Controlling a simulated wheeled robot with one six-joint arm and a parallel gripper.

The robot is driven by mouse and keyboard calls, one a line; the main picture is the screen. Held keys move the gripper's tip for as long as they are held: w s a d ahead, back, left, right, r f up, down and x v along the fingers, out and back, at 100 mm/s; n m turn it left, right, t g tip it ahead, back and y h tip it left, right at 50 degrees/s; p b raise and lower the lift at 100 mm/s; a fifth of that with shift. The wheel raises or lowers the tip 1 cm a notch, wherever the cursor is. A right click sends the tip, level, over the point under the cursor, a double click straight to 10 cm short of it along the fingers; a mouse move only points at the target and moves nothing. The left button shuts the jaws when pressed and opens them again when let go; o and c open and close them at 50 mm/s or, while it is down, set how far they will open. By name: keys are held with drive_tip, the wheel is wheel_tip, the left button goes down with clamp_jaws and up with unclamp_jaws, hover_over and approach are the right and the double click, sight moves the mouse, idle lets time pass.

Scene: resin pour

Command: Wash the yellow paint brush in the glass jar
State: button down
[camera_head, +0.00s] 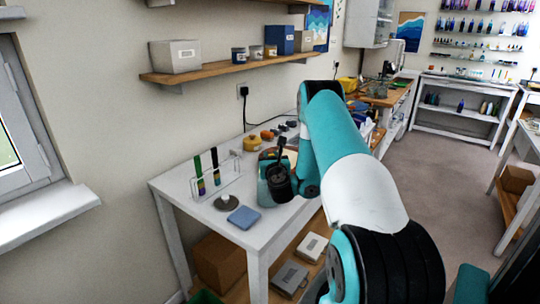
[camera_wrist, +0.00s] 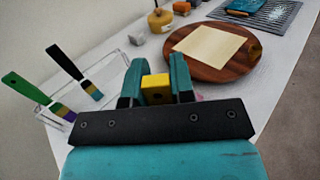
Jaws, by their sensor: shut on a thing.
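My gripper (camera_wrist: 156,82) is shut on a small yellow block-like end, which I take to be the yellow paint brush (camera_wrist: 156,88), in the wrist view. The rest of the brush is hidden below the fingers. In the head view my gripper (camera_head: 277,178) is over the white table, and its fingertips and the brush cannot be made out. I cannot make out the glass jar in either view; a faint pinkish patch shows just right of the fingers in the wrist view.
A clear rack (camera_wrist: 112,72) holds a green brush (camera_wrist: 36,95) and a black brush (camera_wrist: 75,72) at left. A round wooden board (camera_wrist: 240,68) with cream paper (camera_wrist: 208,45) lies beyond my gripper. A blue pad (camera_head: 243,217) lies near the table's (camera_head: 190,170) front edge.

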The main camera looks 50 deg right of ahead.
drive_tip(key=shift+w+d+p, duration=0.15)
drive_tip(key=shift+w+p, duration=0.1)
drive_tip(key=shift+p, duration=0.55)
drive_tip(key=w+a+p, duration=0.1)
drive_tip(key=p, duration=0.2)
drive_tip(key=shift+w+a+p, duration=0.1)
drive_tip(key=shift+a+p, duration=0.1)
drive_tip(key=shift+p, duration=0.1)
drive_tip(key=shift+f, duration=0.1)
drive_tip(key=b, duration=0.2)
drive_tip(key=shift+a+f+b, duration=0.1)
drive_tip(key=shift+f+b, duration=0.1)
drive_tip(key=shift+b, duration=0.15)
drive_tip(key=b+v, duration=0.1)
drive_tip(key=b, duration=0.4)
drive_tip(key=shift+s+a, duration=0.25)
